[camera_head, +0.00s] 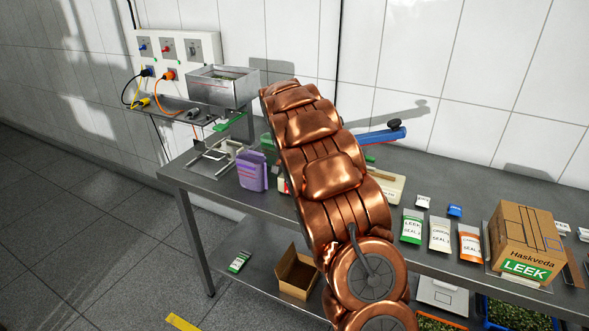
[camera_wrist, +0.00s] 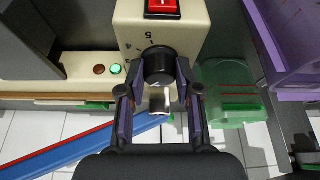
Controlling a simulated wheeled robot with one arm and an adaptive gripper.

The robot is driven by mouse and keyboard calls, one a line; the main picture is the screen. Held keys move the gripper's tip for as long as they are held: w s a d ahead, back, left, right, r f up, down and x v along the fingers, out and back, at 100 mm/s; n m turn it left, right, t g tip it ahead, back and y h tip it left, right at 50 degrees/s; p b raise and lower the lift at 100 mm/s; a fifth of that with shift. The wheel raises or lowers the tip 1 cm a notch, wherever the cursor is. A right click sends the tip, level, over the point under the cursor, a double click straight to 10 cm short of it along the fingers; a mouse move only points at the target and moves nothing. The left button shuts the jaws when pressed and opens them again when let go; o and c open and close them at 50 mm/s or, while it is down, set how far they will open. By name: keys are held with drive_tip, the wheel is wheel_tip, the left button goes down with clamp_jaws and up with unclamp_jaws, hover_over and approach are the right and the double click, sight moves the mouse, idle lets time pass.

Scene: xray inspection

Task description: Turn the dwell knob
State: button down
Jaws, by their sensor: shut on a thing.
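The black dwell knob (camera_wrist: 158,64) sits on the front of a cream sealer housing (camera_wrist: 196,20) in the wrist view. A dial with numbers, 4 and 5 among them, is printed beside it. My gripper (camera_wrist: 159,82) has one finger on each side of the knob and is shut on it. In the head view my copper arm covers the knob and my gripper. Only part of the cream sealer (camera_head: 388,184) shows to the right of the arm.
A red switch (camera_wrist: 163,8) lies close above the knob. A green lamp (camera_wrist: 115,69) is lit beside a dull red one (camera_wrist: 98,69). A purple container (camera_head: 252,171) stands left of my arm. Seal packets (camera_head: 440,234) and a leek carton (camera_head: 524,242) stand at right.

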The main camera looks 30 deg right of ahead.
idle(0.3)
drive_tip(key=c, duration=0.8)
unclamp_jaws()
drive_tip(key=v, duration=1.2)
